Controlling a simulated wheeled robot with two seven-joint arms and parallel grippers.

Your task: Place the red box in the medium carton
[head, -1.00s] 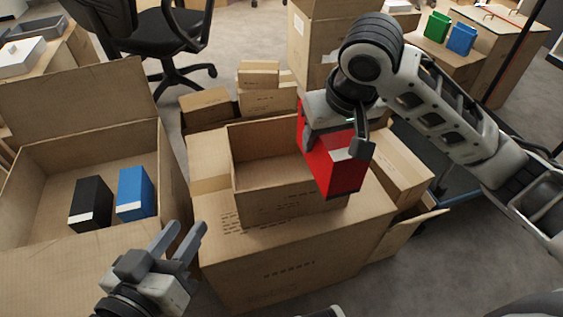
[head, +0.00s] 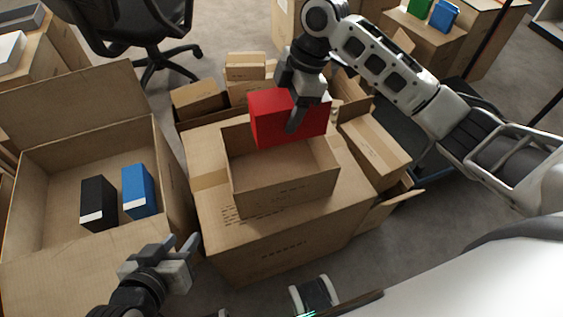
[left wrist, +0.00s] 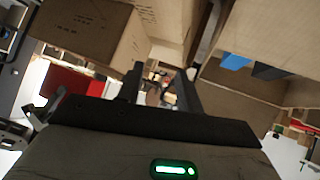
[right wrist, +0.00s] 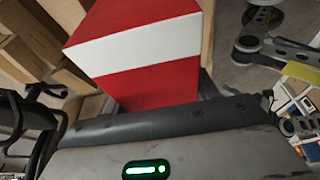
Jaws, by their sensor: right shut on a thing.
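The red box (head: 272,119) is held by my right gripper (head: 295,112) over the back part of the medium carton (head: 283,190). The open carton stands on a larger closed carton. In the head view the box's lower part overlaps the carton's back wall; I cannot tell if it touches. In the right wrist view the red box (right wrist: 150,60) shows a white band and fills the space in front of the gripper. My left gripper (head: 190,252) is open and empty, low in front of the large carton. In the left wrist view its fingers (left wrist: 162,88) are apart.
A larger open carton (head: 170,185) at left holds a black box (head: 98,203) and a blue box (head: 139,190). Several closed cartons (head: 200,101) stand behind. A green box (head: 420,6) and another blue box (head: 444,15) stand on a far carton. An office chair is at the back left.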

